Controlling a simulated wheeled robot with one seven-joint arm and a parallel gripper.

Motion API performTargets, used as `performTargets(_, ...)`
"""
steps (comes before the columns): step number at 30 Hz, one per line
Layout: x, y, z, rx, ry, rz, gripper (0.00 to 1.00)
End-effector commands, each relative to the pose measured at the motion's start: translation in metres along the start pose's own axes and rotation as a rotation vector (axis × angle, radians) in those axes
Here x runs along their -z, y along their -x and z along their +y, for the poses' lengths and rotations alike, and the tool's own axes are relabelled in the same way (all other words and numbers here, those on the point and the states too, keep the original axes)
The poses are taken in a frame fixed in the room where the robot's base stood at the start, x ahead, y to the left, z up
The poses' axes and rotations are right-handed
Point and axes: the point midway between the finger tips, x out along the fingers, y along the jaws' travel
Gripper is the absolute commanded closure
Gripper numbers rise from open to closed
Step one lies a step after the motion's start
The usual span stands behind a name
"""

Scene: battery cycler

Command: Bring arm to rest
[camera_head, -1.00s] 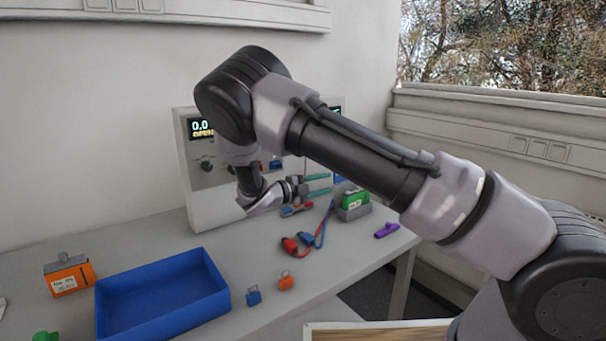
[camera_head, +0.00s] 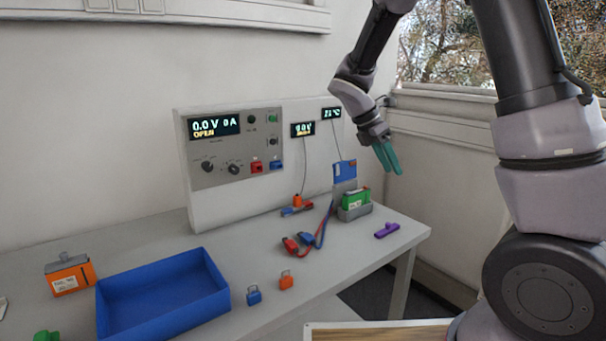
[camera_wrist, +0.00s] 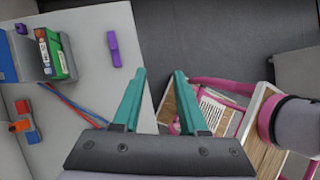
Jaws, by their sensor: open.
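My gripper (camera_head: 387,157) has teal fingers and hangs in the air above the right end of the bench, pointing down, in the head view. In the wrist view my gripper (camera_wrist: 156,82) shows its two fingers apart with nothing between them. Below it there, the bench edge and the dark floor show. My arm rises along the right side of the head view and bends over toward the bench.
The grey bench (camera_head: 225,249) holds a blue tray (camera_head: 163,300), an orange pack (camera_head: 70,277), a cycler panel (camera_head: 237,152), red and blue clips (camera_head: 290,245), a green battery (camera_head: 355,198) in a grey holder and a purple item (camera_head: 387,230). A wooden-topped surface (camera_head: 380,334) stands in front.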

Motion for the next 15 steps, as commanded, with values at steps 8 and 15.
performTargets(8,-0.029,0.047,-0.08,-0.064,-0.812,0.382,0.58)
performTargets(15,-0.038,0.09,-0.146,-0.037,-1.482,0.702,0.58)
